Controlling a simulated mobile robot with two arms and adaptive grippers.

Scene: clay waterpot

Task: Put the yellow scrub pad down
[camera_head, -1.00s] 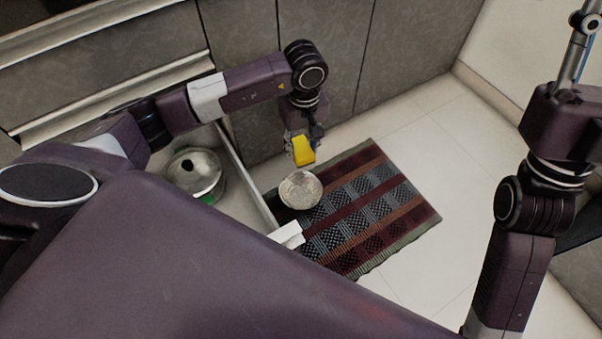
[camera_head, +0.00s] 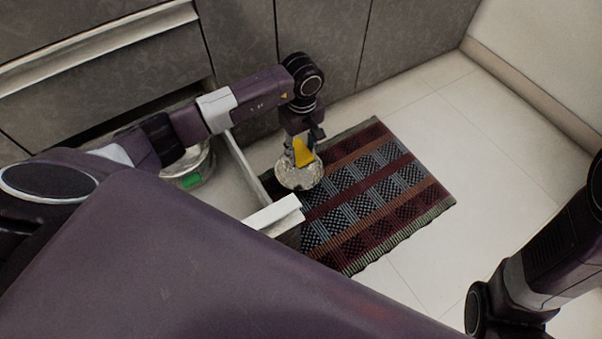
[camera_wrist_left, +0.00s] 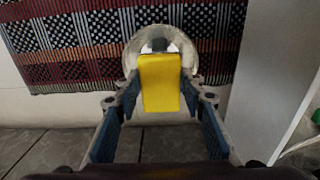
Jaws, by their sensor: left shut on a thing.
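The yellow scrub pad (camera_head: 303,153) is held between the fingers of my left gripper (camera_head: 300,158), which points down. The pad also shows in the left wrist view (camera_wrist_left: 160,83), upright between the two fingers of the left gripper (camera_wrist_left: 160,98). Just beyond it is a round, pale metallic bowl-like thing (camera_head: 299,178), which also shows behind the pad in the left wrist view (camera_wrist_left: 190,58). I cannot tell whether the pad touches it. My right gripper is out of view; only part of the right arm shows at the lower right.
A striped, checkered mat (camera_head: 375,195) lies on the pale tiled floor (camera_head: 480,120). An open drawer (camera_head: 272,212) stands left of the mat, with a metal pot (camera_head: 195,165) and a green item (camera_head: 191,181) in it. Grey cabinets (camera_head: 320,40) line the back. The floor right of the mat is clear.

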